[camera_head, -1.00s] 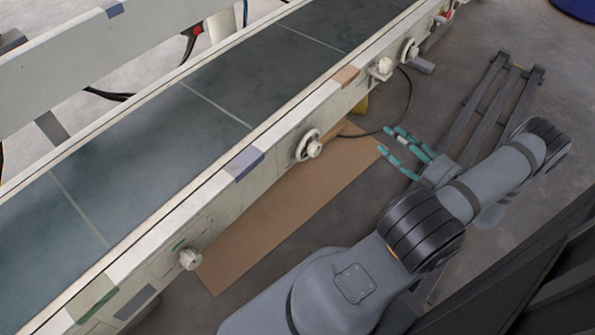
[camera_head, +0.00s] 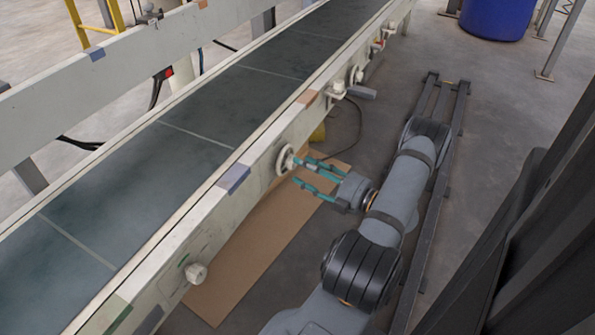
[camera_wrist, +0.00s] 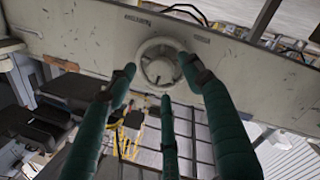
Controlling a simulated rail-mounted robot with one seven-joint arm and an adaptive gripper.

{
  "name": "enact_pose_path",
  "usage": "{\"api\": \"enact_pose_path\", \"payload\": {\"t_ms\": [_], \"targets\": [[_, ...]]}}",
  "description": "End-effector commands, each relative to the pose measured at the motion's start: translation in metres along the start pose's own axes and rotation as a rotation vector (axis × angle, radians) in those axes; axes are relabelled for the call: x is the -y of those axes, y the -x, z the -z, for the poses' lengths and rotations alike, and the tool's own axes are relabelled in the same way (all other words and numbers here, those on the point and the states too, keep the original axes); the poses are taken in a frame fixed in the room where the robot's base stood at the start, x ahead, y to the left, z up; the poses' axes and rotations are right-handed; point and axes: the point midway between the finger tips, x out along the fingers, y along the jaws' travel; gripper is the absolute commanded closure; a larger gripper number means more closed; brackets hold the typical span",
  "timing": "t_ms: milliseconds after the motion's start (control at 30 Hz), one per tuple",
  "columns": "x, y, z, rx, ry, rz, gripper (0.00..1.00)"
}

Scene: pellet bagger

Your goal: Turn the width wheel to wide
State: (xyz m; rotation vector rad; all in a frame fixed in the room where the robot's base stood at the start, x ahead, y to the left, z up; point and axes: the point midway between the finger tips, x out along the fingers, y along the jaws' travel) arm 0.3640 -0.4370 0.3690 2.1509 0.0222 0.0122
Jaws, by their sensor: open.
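The width wheel (camera_head: 284,160) is a pale round handwheel on the side of the conveyor frame, with a hub sticking out toward my gripper. In the wrist view the wheel (camera_wrist: 160,62) shows its rim and hub, with small dark lettering on the panel at its upper left and upper right. My gripper (camera_head: 305,174) has teal fingers, open and empty. They point at the wheel from its right side. In the wrist view the gripper's fingers (camera_wrist: 160,85) spread around the wheel's lower and side edges. Whether they touch the rim I cannot tell.
The conveyor (camera_head: 150,170) runs diagonally, with another knob (camera_head: 196,272) nearer and more knobs (camera_head: 337,90) farther along its side. A brown sheet (camera_head: 245,262) lies on the floor below.

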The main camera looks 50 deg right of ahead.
Motion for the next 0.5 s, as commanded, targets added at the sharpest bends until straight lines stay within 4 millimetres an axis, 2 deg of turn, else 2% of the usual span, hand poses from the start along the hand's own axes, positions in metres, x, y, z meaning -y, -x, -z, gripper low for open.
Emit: {"api": "enact_pose_path", "payload": {"t_ms": [100,200,500], "targets": [[0.002,-0.016,-0.001,-0.002,0.001,0.001,0.49],[0.001,-0.023,-0.001,-0.001,0.001,0.000,0.49],[-0.001,-0.027,0.000,0.001,-0.001,0.000,0.49]]}}
